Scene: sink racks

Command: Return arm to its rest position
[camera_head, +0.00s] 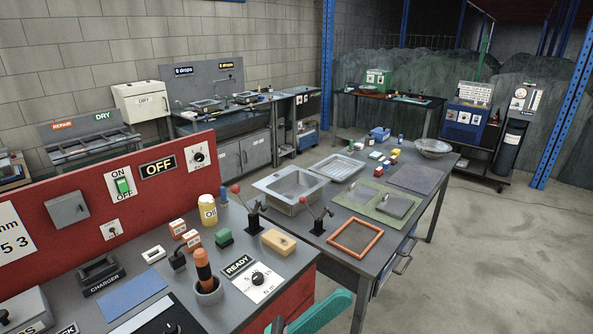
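I cannot make out my arm or my gripper in the head camera view. A teal shape (318,314) and a small dark piece (277,325) rise from the bottom edge in front of the near bench. They are cut off by the frame, and I cannot tell what they belong to.
The near bench (215,316) holds a charger (98,275), a READY dial plate (259,281) and small blocks before a red panel (75,246). Behind it, a grey table (310,254) carries a metal sink (289,190) and an orange frame (355,237). The floor (500,270) at right is clear.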

